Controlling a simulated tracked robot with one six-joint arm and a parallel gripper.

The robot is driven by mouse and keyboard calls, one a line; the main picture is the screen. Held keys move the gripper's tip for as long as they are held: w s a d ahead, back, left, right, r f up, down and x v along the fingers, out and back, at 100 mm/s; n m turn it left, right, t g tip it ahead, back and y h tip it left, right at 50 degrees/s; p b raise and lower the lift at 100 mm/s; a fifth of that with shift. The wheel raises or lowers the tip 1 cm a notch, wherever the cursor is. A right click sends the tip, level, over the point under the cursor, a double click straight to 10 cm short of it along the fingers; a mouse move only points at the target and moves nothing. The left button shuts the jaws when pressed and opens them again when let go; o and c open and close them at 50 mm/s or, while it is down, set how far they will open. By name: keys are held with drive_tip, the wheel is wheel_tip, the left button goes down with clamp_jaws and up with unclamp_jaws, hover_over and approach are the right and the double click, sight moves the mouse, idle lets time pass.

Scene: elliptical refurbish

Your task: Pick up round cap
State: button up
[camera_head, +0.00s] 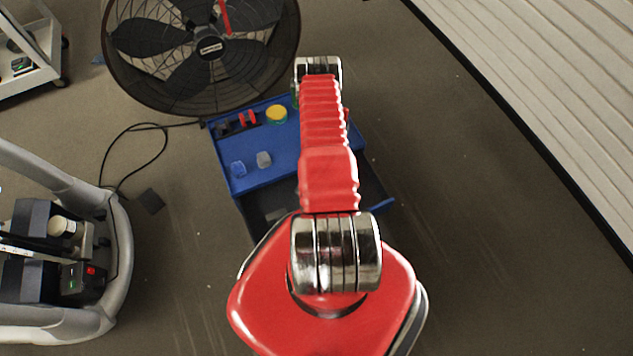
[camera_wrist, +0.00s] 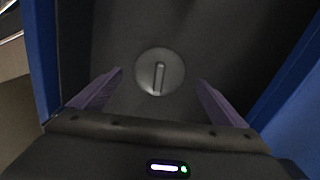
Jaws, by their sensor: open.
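The round cap (camera_wrist: 160,72) shows in the wrist view as a grey disc with a raised straight grip bar across its middle. It lies on the dark floor of a blue-walled drawer. My gripper (camera_wrist: 160,90) is open, with its two purple fingers apart on the left and right, a little below the cap in the picture. The fingers do not appear to touch the cap. In the head view my red arm hides the gripper, and I cannot make out the cap there.
The drawer's blue walls (camera_wrist: 43,55) stand close on both sides. In the head view a blue cart (camera_head: 275,175) carries a yellow round item (camera_head: 277,114) and several small parts. A large fan (camera_head: 205,50) stands behind it, and a black cable (camera_head: 140,127) lies to the left.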

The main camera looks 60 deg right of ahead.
drive_tip(key=shift+f, duration=1.5)
drive_tip(key=shift+c, duration=0.2)
drive_tip(key=c, duration=1.1)
